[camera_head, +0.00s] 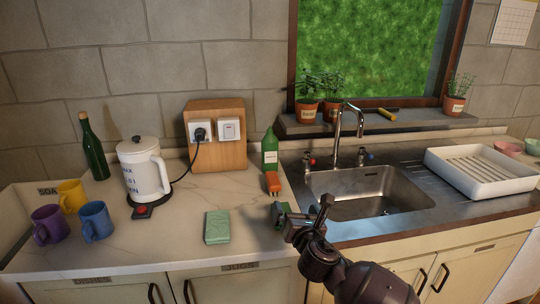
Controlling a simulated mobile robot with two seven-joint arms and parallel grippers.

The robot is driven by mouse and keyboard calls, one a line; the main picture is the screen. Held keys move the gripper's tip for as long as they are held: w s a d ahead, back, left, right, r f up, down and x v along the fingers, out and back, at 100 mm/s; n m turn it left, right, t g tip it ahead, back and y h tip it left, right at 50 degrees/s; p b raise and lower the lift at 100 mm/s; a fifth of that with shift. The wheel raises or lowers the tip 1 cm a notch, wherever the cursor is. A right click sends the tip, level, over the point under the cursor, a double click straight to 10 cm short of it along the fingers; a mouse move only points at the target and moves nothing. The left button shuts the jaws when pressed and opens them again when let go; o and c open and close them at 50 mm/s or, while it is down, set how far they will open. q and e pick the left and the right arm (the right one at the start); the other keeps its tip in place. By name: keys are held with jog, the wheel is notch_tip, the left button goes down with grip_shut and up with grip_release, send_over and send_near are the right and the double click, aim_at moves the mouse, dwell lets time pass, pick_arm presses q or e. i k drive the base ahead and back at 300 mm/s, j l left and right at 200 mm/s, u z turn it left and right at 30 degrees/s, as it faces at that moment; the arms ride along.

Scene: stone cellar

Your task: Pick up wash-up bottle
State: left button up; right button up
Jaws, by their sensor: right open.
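The wash-up bottle (270,153) seems to be the green bottle with a pale label, upright on the counter just left of the sink, near the wall. My left gripper is out of view.
A small orange-red item (273,182) lies just in front of the bottle. A green sponge-like block (217,227), white kettle (144,170), dark bottle (93,148) and several mugs stand left. The sink (425,196) and a white tray (437,162) are right.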

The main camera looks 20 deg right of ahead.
aim_at(269, 143)
jog(key=i+l, duration=0.2)
jog(key=i, duration=0.3)
jog(key=i+l, duration=0.15)
jog(key=i, duration=0.3)
